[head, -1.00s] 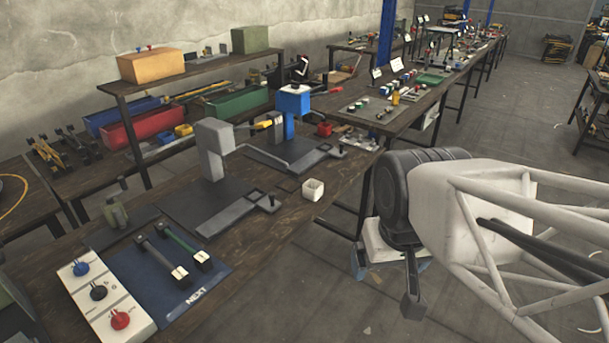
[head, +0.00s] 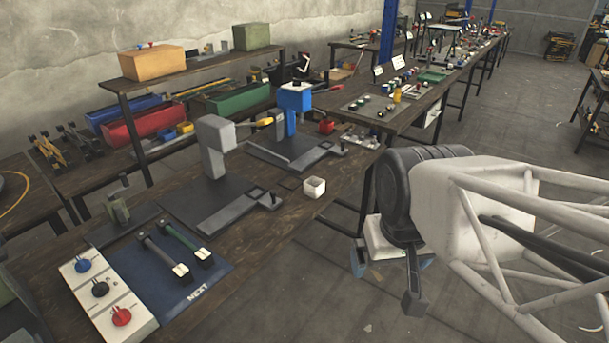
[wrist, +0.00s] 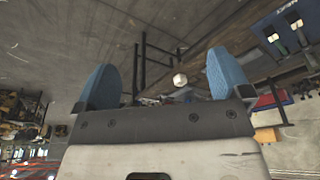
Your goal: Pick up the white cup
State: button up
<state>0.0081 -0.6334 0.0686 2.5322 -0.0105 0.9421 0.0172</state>
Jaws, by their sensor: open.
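The white cup (head: 314,187) is a small square-sided cup standing upright near the front edge of the wooden workbench, right of the grey press. In the wrist view the white cup (wrist: 180,79) appears small and far off, between my fingers. My gripper (head: 387,278) hangs in front of the bench, to the right of the cup and apart from it. In the wrist view my gripper (wrist: 158,80) shows two blue fingertips spread wide with nothing between them.
Open floor lies right of the bench.

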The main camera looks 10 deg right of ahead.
jog(key=w+d+f+n+t, duration=0.1)
jog(key=w+d+f+t, duration=0.15)
jog(key=w, duration=1.15)
jog(key=w+d+f+n+t, duration=0.1)
jog(key=w+d+f+t, duration=0.15)
jog(key=w, duration=1.05)
jog(key=w+d+f+n+t, duration=0.15)
jog(key=w+t, duration=0.25)
jog(key=w, duration=1)
jog(key=w+f+n+t+y, duration=0.25)
jog(key=w+f+y, duration=0.35)
jog(key=w+f, duration=0.45)
notch_tip(320, 180, down, 12)
jog(key=w+n+g+y, duration=0.1)
jog(key=w+n+y, duration=0.2)
jog(key=y, duration=0.4)
jog(key=shift+a+r, duration=0.1)
